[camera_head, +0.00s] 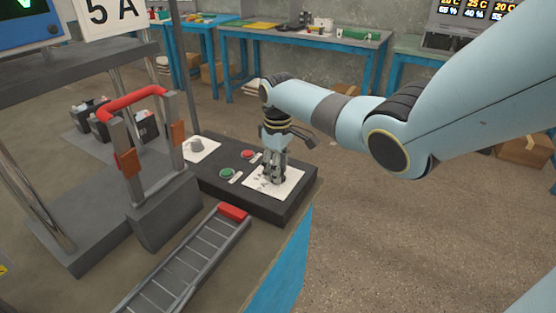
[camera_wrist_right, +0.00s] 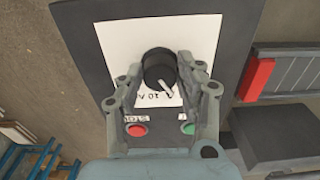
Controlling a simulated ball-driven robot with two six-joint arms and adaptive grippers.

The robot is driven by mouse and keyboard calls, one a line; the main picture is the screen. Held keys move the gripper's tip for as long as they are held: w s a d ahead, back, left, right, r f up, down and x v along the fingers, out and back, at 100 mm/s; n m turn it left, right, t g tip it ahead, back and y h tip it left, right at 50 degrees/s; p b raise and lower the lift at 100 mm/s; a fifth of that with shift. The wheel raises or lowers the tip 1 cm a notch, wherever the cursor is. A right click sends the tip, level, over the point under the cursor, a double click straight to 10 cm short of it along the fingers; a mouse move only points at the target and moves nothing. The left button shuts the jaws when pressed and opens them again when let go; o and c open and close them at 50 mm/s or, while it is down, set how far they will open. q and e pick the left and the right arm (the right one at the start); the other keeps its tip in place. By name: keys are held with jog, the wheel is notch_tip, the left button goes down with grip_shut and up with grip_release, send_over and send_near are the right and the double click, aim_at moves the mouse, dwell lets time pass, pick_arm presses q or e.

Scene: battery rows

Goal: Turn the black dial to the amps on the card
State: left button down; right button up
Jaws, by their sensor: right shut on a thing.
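The card (camera_head: 112,14) at the top left of the head view reads "5 A". The black dial (camera_wrist_right: 157,66) sits on a white plate (camera_wrist_right: 203,32) and shows from above in the right wrist view. Its white pointer line aims down and slightly right in that view, close to the "10 A" print; the other scale marks are hidden. My right gripper (camera_head: 273,178) points down at the plate, shut on the dial with one finger on each side. In the head view its fingers mostly hide the dial. My left gripper is not in view.
The dark control box (camera_head: 300,199) also carries a red button (camera_head: 248,154), a green button (camera_head: 226,173) and a grey knob (camera_head: 197,145). A stand with a red handle (camera_head: 137,100) and a slatted rail (camera_head: 180,272) with a red end lie to the left.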

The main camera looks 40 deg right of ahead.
jog(key=shift+m+p, duration=0.55)
jog(key=shift+m, duration=0.35)
jog(key=o, duration=1.1)
jog(key=shift+o, duration=0.2)
notch_tip(320, 180, up, 12)
